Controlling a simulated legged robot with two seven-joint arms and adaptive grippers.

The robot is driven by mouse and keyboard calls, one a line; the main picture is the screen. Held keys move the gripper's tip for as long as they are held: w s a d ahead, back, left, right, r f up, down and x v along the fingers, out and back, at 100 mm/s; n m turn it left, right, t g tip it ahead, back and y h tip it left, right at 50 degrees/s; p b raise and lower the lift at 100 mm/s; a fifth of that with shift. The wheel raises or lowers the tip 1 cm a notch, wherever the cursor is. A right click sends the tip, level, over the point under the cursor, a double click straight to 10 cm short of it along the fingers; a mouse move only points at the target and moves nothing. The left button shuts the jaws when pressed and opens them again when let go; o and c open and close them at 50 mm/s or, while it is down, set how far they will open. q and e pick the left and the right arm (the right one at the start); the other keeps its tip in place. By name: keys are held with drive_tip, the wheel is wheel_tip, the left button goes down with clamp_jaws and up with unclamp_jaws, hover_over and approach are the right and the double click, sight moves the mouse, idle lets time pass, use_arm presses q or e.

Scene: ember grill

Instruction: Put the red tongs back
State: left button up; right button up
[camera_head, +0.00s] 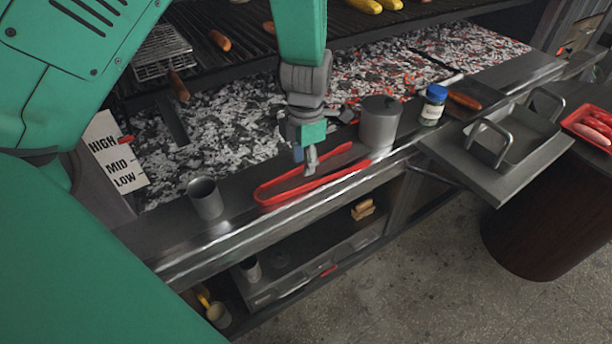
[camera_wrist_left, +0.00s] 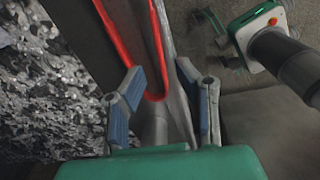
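The red tongs (camera_head: 281,194) lie on the metal ledge along the grill's front, their bend toward the left and their tips toward the right. My left gripper (camera_head: 309,168) is above the ledge, over the tongs between their two arms in the head view. In the left wrist view the tongs (camera_wrist_left: 153,62) run up from between the fingers of my left gripper (camera_wrist_left: 160,92). Those fingers are apart, and I see no grip on the tongs. My right gripper does not show in the head view.
A grey cup (camera_head: 205,198) stands left of the tongs, and a grey canister (camera_head: 379,123) stands to their right. A blue-capped jar (camera_head: 433,105) and a handled metal tray (camera_head: 505,150) are farther right. Coals (camera_head: 225,120) lie behind the ledge. A heat-level sign (camera_head: 115,155) is at the left.

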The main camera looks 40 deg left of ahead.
use_arm(q)
wheel_tip(320, 180, up, 4)
drive_tip(key=shift+f, duration=0.1)
idle(0.5)
drive_tip(key=shift+a, duration=0.1)
